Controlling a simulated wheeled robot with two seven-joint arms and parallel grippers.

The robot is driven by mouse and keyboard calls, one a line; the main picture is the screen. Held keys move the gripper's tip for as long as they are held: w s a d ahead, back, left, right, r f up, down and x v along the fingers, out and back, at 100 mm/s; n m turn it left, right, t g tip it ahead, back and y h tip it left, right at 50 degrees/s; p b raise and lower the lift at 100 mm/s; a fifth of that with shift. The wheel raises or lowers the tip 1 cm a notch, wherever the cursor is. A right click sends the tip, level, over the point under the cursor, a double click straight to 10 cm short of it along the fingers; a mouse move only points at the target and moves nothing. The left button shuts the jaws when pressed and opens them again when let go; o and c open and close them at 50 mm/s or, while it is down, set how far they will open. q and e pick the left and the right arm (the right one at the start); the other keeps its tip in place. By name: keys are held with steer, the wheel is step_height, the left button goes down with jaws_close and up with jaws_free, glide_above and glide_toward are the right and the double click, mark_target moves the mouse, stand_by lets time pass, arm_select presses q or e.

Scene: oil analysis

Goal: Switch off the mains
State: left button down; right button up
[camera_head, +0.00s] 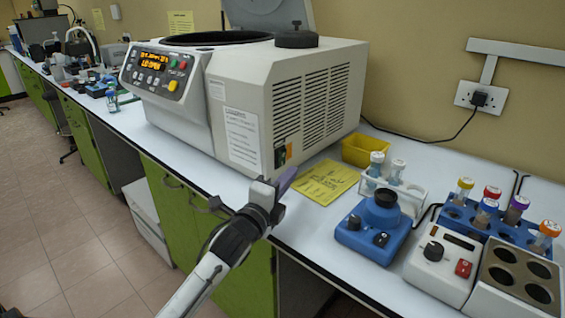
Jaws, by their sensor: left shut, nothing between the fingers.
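A white centrifuge (215,118) stands on the bench with its lid (268,12) raised. Its front display (154,62) is lit orange and seems to read "LID OPEN". Low on its right side, near the front corner, is a small dark switch panel (283,155) with green and orange parts, likely the mains switch; its position is too small to tell. My left gripper (287,180) is shut and empty, just below and in front of this panel. I cannot tell whether it touches the casing. My right gripper is not in view.
A yellow sheet (327,182) and yellow tray (364,150) lie right of the centrifuge. A blue mixer (373,230), tube racks (499,220) and a heating block (519,275) stand further right. A cable runs to the wall socket (480,97).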

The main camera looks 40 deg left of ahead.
mark_target(283, 162)
arm_select(q)
steer(key=w, duration=0.4)
steer(key=shift+a+r, duration=0.1)
steer(key=shift+a, duration=0.2)
steer(key=a, duration=0.2)
steer(key=shift+s+a+r+p, duration=0.1)
steer(key=shift+a+r+p, duration=0.05)
steer(key=shift+a+p, duration=0.2)
steer(key=shift+a, duration=0.6)
steer(key=shift+r, duration=0.1)
